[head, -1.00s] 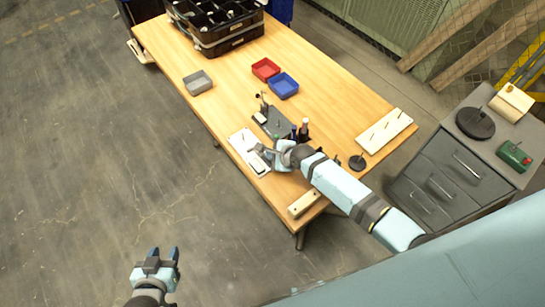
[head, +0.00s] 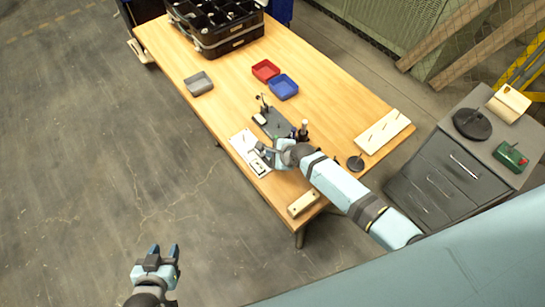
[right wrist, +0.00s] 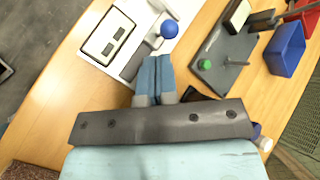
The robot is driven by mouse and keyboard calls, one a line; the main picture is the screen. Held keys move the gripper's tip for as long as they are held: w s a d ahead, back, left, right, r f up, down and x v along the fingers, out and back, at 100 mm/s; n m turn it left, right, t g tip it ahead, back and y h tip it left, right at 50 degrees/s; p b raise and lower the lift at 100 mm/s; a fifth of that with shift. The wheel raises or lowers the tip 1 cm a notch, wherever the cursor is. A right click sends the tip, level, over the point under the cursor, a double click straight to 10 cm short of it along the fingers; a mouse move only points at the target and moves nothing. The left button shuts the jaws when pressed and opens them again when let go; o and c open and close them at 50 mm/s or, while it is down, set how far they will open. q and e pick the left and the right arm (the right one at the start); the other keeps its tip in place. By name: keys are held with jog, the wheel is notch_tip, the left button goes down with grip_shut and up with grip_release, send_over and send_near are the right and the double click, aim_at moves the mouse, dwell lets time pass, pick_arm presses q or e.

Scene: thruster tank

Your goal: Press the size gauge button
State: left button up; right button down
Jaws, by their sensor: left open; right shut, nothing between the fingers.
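A dark grey plate (head: 277,122) with upright parts lies on the wooden table. The right wrist view shows this plate (right wrist: 228,48) with a round green button (right wrist: 205,64) on it. Left of it lies a white board (right wrist: 122,30) with a slotted block and a blue ball (right wrist: 168,29). I cannot tell for certain which button belongs to the size gauge. My right gripper (head: 262,150) is over the white board, shut and empty. Its fingertips (right wrist: 155,58) appear just below the blue ball, left of the green button. My left gripper (head: 163,248) is open and empty over the floor.
Red (head: 265,70), blue (head: 283,87) and grey (head: 198,83) trays stand farther back, before a black case (head: 220,45). A pale wooden block with rods (head: 383,132) is at the right edge. A drawer cabinet (head: 450,170) stands beside the table.

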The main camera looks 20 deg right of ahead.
notch_tip(320, 180, up, 2)
jog(key=shift+r+p, duration=0.1)
jog(key=shift+p, duration=0.75)
jog(key=shift+r, duration=0.15)
pick_arm(q)
jog(key=shift+r, duration=0.95)
pick_arm(e)
jog(key=shift+r, duration=1.6)
pick_arm(q)
jog(key=shift+s+a+f+n, duration=0.1)
jog(key=shift+a+f+n, duration=0.2)
jog(key=shift+f, duration=0.35)
pick_arm(e)
jog(key=s+d+r+n+t+h, duration=0.1)
jog(key=s+d+r+n, duration=0.1)
jog(key=s+n, duration=0.9)
jog(key=s+d+r+n+t+h, duration=0.1)
jog(key=s+d+r+n+t, duration=0.1)
jog(key=s+n, duration=1)
jog(key=shift+s+r, duration=0.2)
jog(key=shift+s, duration=0.55)
pick_arm(q)
jog(key=shift+d+r, duration=0.1)
jog(key=shift+r, duration=0.15)
pick_arm(e)
jog(key=shift+d, duration=0.1)
